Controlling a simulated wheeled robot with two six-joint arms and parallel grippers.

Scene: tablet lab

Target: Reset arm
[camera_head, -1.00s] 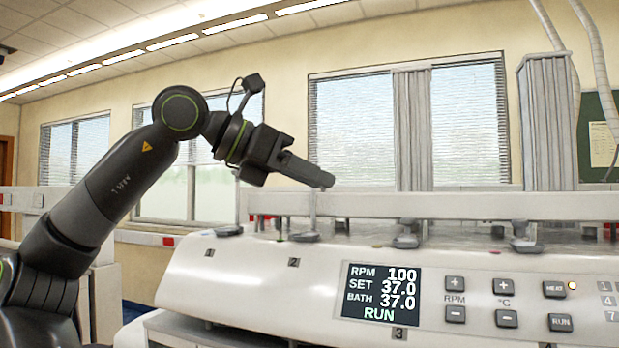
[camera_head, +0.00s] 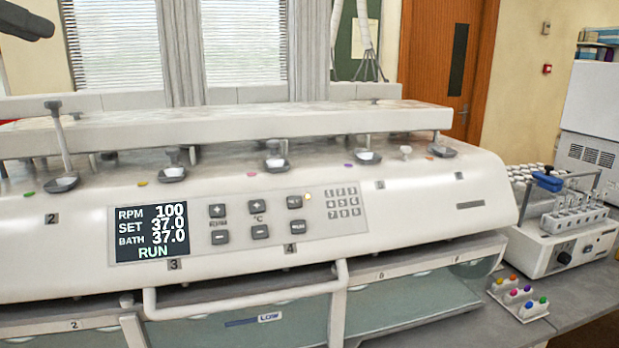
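My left gripper (camera_head: 27,22) shows only as a dark finger end at the top left corner of the head view. The rest of it and its arm are outside the picture, so I cannot tell whether it is open or shut. My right gripper is not in view.
A long white dissolution-type machine (camera_head: 420,205) fills the middle, its display (camera_head: 152,232) reading RPM 100 and RUN. A smaller unit with a tube rack (camera_head: 560,240) stands at the right. A small holder with coloured knobs (camera_head: 520,298) sits on the grey bench.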

